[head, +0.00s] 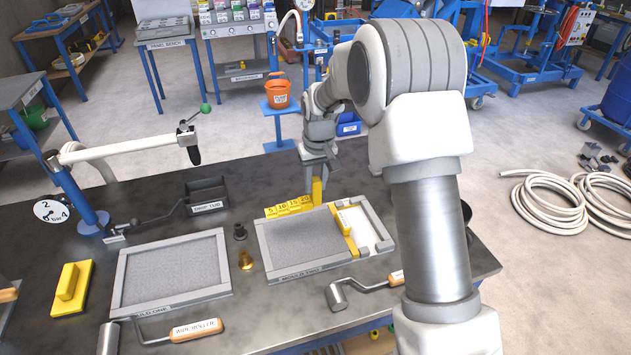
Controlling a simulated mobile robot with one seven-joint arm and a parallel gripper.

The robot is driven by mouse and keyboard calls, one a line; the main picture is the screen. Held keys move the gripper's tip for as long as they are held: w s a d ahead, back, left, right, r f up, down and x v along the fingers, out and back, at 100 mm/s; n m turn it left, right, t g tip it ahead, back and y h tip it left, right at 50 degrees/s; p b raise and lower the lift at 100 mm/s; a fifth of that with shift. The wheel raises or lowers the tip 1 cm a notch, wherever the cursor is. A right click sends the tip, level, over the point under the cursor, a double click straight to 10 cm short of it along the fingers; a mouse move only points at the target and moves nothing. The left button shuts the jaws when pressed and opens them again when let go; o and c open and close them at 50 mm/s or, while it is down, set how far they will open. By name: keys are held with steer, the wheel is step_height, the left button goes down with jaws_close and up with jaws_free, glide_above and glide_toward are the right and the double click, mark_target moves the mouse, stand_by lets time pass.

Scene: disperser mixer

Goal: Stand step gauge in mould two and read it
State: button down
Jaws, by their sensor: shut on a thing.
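The yellow step gauge (290,207), with steps marked 5, 10, 15 and 20, is upright at the back edge of mould two. My gripper (316,183) is above its right end, shut on its upright yellow handle. I cannot tell whether the gauge's foot touches the mould or hangs just above it. Mould two (310,275) is a grey-framed tray with a front label. Grey fill covers its left and middle part. A yellow bar with a white label (345,230) lies across it, and the right strip is white and bare.
Mould one (170,297) lies to the left, filled grey. A yellow float (71,288), rollers (196,330), a brass weight (246,261), a dark weight (240,232) and a drip tub (207,193) stand around. A pivoting white arm (130,148) rises at the left.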

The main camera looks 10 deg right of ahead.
steer(key=shift+f+b, duration=3.05)
steer(key=shift+f, duration=1.9)
steer(key=shift+f, duration=0.15)
steer(key=c, duration=0.5)
jaws_free()
